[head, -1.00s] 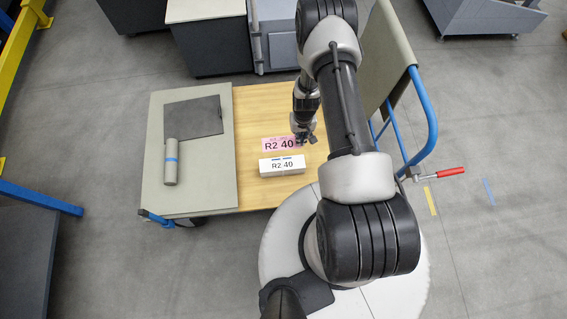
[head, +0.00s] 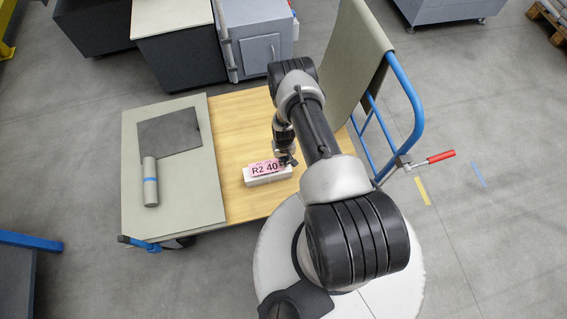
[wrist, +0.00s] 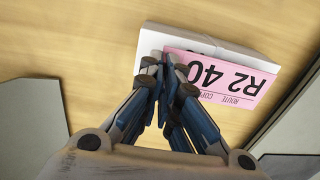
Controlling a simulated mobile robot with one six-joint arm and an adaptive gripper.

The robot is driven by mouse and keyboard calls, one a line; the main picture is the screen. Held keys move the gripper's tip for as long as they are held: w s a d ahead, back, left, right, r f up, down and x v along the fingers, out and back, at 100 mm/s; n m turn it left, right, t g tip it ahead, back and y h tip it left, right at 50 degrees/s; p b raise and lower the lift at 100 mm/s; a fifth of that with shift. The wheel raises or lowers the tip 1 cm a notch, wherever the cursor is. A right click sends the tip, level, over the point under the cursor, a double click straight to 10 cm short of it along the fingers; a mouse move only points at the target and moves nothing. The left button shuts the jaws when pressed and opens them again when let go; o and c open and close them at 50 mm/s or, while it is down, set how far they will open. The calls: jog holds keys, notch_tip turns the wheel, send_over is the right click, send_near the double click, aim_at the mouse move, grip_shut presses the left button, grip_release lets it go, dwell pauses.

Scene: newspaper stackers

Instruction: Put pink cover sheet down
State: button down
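The pink cover sheet (head: 264,167), printed "R2 40", is over the white bundle (head: 268,181) on the wooden cart deck. My gripper (head: 288,160) is at the sheet's right end in the head view. In the wrist view my gripper (wrist: 161,62) is shut on the near-left end of the pink cover sheet (wrist: 222,77). The white bundle (wrist: 180,37) lies beneath, its top partly covered by the sheet, which sits slightly askew to it. I cannot tell whether the sheet touches the bundle.
A grey board (head: 190,211) covers the cart's left side, carrying a dark sheet (head: 168,133) and a grey roll with a blue band (head: 150,182). The cart's blue handle (head: 411,100) rises at the right. Bare wood (head: 235,120) lies behind the bundle.

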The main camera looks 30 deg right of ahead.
jog(key=shift+f+b, duration=0.3)
jog(key=shift+f, duration=0.95)
jog(key=shift+f, duration=0.15)
jog(key=c, duration=1.8)
grip_release()
